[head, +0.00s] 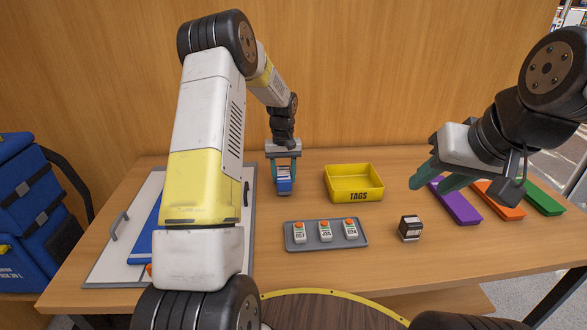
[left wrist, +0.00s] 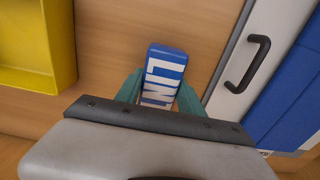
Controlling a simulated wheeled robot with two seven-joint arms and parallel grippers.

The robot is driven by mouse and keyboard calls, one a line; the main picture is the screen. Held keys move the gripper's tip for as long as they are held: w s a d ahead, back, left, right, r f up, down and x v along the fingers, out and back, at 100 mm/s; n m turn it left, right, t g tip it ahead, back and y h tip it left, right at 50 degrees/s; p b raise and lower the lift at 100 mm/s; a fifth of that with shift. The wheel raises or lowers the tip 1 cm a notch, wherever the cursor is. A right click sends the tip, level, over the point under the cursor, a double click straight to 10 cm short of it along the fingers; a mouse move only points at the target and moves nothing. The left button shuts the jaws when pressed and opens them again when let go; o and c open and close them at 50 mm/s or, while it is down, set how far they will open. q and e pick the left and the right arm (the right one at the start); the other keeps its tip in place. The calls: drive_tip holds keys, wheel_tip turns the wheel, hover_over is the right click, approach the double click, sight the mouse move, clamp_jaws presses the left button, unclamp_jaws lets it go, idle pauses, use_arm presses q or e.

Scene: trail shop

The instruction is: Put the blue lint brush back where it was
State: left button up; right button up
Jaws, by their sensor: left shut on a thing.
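The blue lint brush (head: 285,188) has a white side with large blue letters, which shows in the left wrist view (left wrist: 163,78). My left gripper (head: 284,177) is shut on it, with a teal finger on each side. The brush is between the yellow tags bin and the white board, toward the back of the table. I cannot tell whether its lower end touches the table. My right gripper (head: 432,183) is open and empty, above the table between the yellow bin and the purple block.
The yellow tags bin (head: 355,196) stands right of the brush. A grey tray (head: 327,246) with three small tagged items lies in front. A small dark box (head: 410,228) and purple (head: 455,204), orange (head: 499,203) and green (head: 541,198) blocks are at right. The white board (head: 108,266) is at left.

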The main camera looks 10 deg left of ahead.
use_arm(q)
drive_tip(key=shift+f, duration=0.3)
drive_tip(key=o, duration=1.2)
drive_tip(key=shift+f, duration=0.15)
